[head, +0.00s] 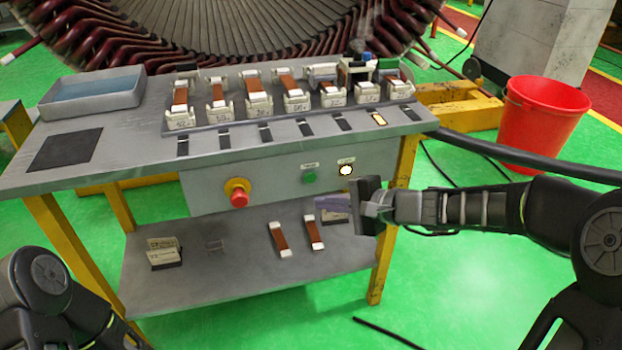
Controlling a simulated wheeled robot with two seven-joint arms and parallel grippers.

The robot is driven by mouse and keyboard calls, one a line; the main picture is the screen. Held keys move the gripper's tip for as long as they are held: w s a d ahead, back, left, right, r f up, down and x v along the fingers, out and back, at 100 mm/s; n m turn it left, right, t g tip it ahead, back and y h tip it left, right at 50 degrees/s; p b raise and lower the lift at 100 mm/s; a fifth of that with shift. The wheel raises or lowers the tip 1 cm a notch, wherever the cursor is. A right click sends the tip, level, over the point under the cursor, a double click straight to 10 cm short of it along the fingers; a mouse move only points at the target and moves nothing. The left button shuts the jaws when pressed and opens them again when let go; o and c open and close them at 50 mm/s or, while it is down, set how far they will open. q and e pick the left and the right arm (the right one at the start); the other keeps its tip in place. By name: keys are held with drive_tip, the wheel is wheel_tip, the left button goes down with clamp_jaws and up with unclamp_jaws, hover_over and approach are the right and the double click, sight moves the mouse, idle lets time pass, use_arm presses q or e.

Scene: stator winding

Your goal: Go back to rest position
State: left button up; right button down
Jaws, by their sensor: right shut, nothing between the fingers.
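My right gripper (366,205) is shut and empty. It is in front of the right end of the workbench (130,165), by the lit white button (345,170) on the front panel, with a gap I cannot judge. My right arm comes in from the right edge. My left arm shows at the lower left corner, and its gripper is outside the picture.
A row of white holders with copper-coloured pieces (257,100) stands on the bench top. A red emergency knob (238,194) sticks out of the panel. Loose pieces lie on the lower shelf (200,285). A red bucket (540,120) stands at right. Cables cross the green floor.

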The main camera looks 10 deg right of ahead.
idle(0.3)
drive_tip(key=s+d+f+n+g+h, duration=0.25)
drive_tip(key=s+f, duration=0.25)
drive_tip(key=f, duration=0.7)
drive_tip(key=s+d+f+n+g+h, duration=0.15)
drive_tip(key=s+f+h, duration=0.3)
drive_tip(key=f, duration=0.75)
drive_tip(key=s+a+f+n+g, duration=0.2)
drive_tip(key=s+a+f+n, duration=0.35)
drive_tip(key=s+f, duration=0.25)
drive_tip(key=s+a+f+n+g+y, duration=0.1)
drive_tip(key=s+a+f, duration=0.25)
drive_tip(key=s, duration=0.25)
drive_tip(key=s+a+f+n+g+y, duration=0.1)
drive_tip(key=s+a+f+g, duration=0.1)
drive_tip(key=s+a, duration=0.3)
wheel_tip(320, 180, up, 17)
drive_tip(key=d+p, duration=0.1)
drive_tip(key=p, duration=1.5)
drive_tip(key=shift+s+p, duration=0.35)
drive_tip(key=shift+p, duration=0.05)
drive_tip(key=shift+f, duration=0.15)
